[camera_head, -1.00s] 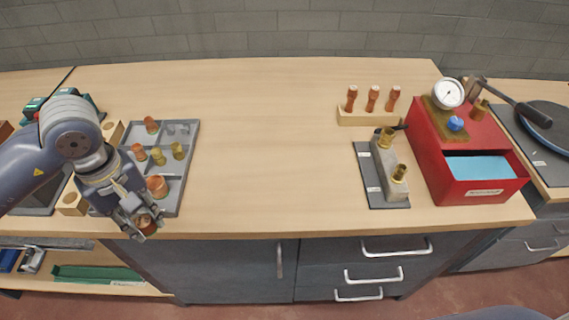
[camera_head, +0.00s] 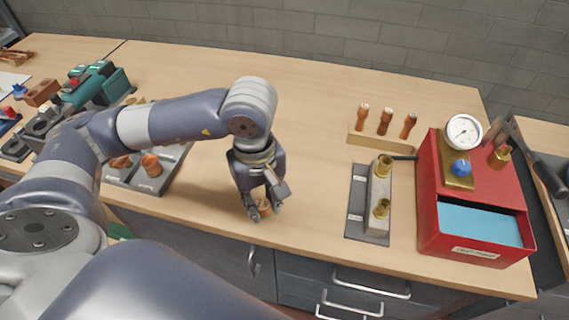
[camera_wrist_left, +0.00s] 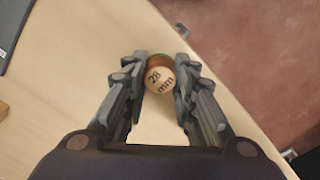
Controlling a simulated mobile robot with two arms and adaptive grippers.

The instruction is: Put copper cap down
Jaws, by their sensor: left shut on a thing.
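My left gripper (camera_head: 263,214) is shut on the copper cap (camera_head: 264,206) near the front edge of the workbench. In the left wrist view the cap (camera_wrist_left: 160,76) sits between the two fingers, its round face marked "28 mm". A green part shows just behind the cap there. The cap is low over the bare bench top; I cannot tell whether it touches the wood. My right gripper is not in view.
A grey sorting tray (camera_head: 150,186) with copper fittings lies left, partly behind my arm. Bare wood (camera_head: 315,160) lies between.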

